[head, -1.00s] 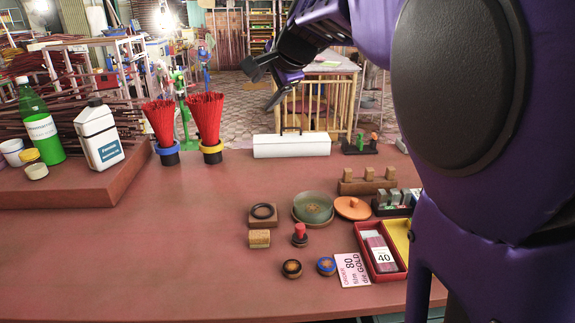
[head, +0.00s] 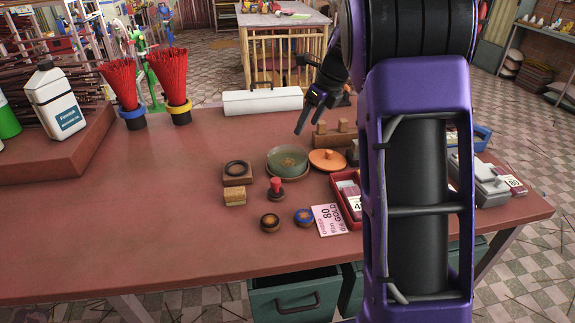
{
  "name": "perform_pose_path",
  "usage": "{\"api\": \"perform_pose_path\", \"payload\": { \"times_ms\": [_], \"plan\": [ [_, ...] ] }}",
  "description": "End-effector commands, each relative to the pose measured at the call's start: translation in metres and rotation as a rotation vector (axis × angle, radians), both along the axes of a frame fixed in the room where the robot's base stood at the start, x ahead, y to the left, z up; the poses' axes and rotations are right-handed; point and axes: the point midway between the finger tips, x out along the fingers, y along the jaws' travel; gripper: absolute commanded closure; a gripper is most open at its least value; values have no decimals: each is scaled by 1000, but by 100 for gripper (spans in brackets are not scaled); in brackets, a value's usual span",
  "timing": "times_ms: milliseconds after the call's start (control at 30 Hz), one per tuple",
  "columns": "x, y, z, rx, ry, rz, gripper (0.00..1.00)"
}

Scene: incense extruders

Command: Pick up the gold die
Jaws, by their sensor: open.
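Two small round dies lie near the front of the red-brown table (head: 150,220). One is dark with a tan-gold top (head: 270,222); the other has a blue rim and a brownish centre (head: 304,217). Both are unobstructed in the head view. A pink card (head: 329,219) beside the blue-rimmed one reads "80" and "GOLD". My gripper (head: 312,112) is open and empty, above the back part of the table, beyond the dies and well apart from them.
My arm partly hides a red tray (head: 345,205). The table's left middle is clear.

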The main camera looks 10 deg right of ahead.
Motion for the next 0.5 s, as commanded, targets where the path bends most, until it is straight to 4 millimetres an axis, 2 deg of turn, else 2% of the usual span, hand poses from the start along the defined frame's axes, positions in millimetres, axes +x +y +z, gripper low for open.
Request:
{"api": "perform_pose_path", "payload": {
  "times_ms": [300, 500],
  "plan": [
    [19, 16, -64, 0, 2, 2, 29],
    [31, 25, -97, -2, 0, 3, 29]
  ]
}}
